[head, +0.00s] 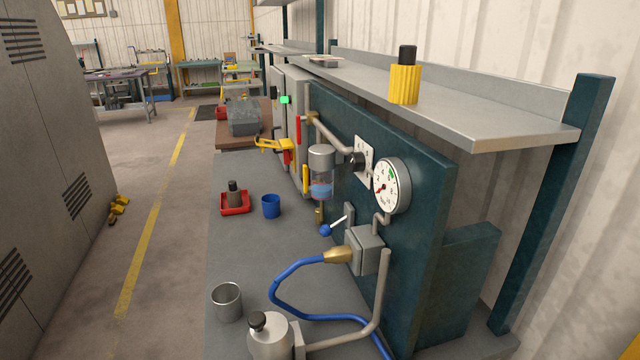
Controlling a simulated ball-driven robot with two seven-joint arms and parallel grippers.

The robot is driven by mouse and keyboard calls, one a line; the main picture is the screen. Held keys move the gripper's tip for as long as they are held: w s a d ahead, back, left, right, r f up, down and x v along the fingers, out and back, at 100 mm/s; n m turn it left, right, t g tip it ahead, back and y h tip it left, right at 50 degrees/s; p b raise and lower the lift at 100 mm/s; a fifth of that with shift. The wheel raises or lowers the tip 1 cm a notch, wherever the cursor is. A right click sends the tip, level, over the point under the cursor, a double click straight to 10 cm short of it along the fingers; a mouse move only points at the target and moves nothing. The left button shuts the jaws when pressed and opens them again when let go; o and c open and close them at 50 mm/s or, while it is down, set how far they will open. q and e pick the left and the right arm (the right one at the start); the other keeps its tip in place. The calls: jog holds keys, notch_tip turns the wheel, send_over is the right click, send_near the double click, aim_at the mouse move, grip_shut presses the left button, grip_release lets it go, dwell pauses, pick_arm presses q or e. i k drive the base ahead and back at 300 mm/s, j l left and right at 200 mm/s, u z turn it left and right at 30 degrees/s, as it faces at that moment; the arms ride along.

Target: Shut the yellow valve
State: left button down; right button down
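A slim yellow handle (306,179) stands upright on the teal panel, just left of the clear filter bowl (321,188) with blue liquid in it. It looks like the yellow valve's lever, but the valve body behind it is too small to make out. A pipe (330,132) runs above it to a black knob (355,162) and a round gauge (391,186) with its red needle at the lower left. Neither of my grippers is in view.
Below the panel, a grey bench (245,250) holds a red tray (235,203), a blue cup (271,206), a metal cup (227,302) and a canister (268,338). A blue hose (290,275) loops over its front. A shelf (470,105) overhangs the panel. A grey cabinet (50,180) stands left of the aisle.

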aim_at(307, 188)
jog(key=j+z, duration=0.1)
jog(key=j, duration=0.3)
jog(key=k+j+z, duration=0.1)
jog(key=j, duration=0.25)
jog(key=k+j+z, duration=0.1)
jog(key=j, duration=0.25)
jog(key=k+j+z, duration=0.1)
jog(key=j, duration=0.3)
jog(key=i+j+z, duration=0.15)
jog(key=j+z, duration=0.2)
jog(key=j, duration=0.4)
jog(key=i+j+z, duration=0.1)
jog(key=j+z, duration=0.2)
jog(key=j, duration=0.5)
jog(key=i+j+z, duration=0.25)
jog(key=j, duration=0.4)
jog(key=i+j+z, duration=0.3)
jog(key=j, duration=0.45)
jog(key=i+j+z, duration=0.1)
jog(key=j, duration=0.3)
jog(key=i+j+z, duration=0.15)
jog(key=j, duration=0.25)
